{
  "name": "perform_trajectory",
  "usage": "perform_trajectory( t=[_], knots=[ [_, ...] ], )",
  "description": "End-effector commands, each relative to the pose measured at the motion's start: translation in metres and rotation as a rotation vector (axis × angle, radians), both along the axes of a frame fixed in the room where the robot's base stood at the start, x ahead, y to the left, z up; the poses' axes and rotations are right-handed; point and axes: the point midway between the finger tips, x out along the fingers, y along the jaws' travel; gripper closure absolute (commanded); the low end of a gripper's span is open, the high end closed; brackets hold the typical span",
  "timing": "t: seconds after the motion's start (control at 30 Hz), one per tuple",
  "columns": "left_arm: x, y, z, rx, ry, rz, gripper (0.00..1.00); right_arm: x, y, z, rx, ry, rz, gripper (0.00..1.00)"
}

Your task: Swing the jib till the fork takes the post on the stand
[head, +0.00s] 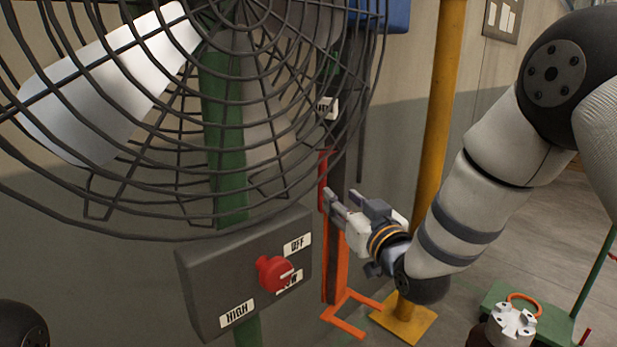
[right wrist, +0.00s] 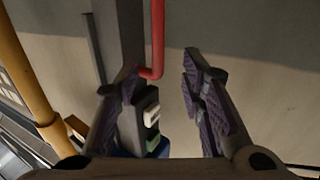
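My right gripper (head: 333,204) reaches in from the right behind the fan's lower edge. In the right wrist view its two fingers (right wrist: 161,72) stand apart, with no object clamped between them. A red bent rod (right wrist: 158,38) ends near the left finger; I cannot tell whether they touch. A red upright bar (head: 323,172) shows close to the fingertips in the head view. An orange upright (head: 341,268) with two prongs at floor level stands below the gripper. The fan hides much of this area, and I cannot make out the jib, its fork or the post for certain.
A caged fan (head: 215,110) fills the upper left. A grey switch box (head: 215,285) with a red knob (head: 274,273) stands in front. A yellow column (head: 440,130) rises behind my right wrist. A green base (head: 545,318) is at lower right. Open floor lies behind it.

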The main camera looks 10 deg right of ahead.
Motion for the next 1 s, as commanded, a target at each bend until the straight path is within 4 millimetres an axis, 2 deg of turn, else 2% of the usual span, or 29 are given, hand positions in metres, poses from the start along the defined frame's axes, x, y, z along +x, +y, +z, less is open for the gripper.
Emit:
perform_trajectory(
  t=[0.17,0.4,0.53,0.7,0.9,0.93,1.0],
  knots=[
    [-0.006,0.0,-0.006,-0.001,0.021,-0.001,0.6,0.024,0.004,-0.002,0.001,-0.003,0.0,0.64],
    [-0.019,0.0,-0.019,0.0,0.066,-0.003,0.6,0.084,0.015,-0.007,0.001,0.002,0.001,0.64],
    [-0.024,0.0,-0.024,0.0,0.081,-0.003,0.6,0.107,0.019,-0.005,0.002,0.002,0.001,0.64],
    [-0.026,0.0,-0.026,0.0,0.087,-0.003,0.6,0.119,0.021,-0.001,0.001,-0.001,0.001,0.64],
    [-0.025,0.0,-0.026,0.0,0.085,-0.004,0.6,0.119,0.021,0.001,0.0,-0.002,0.001,0.64],
    [-0.025,0.0,-0.026,0.0,0.085,-0.004,0.6,0.119,0.021,0.001,0.0,-0.002,0.001,0.66],
    [-0.025,0.0,-0.026,0.0,0.085,-0.004,0.6,0.119,0.021,0.001,0.0,-0.002,0.001,0.82]
  ],
)
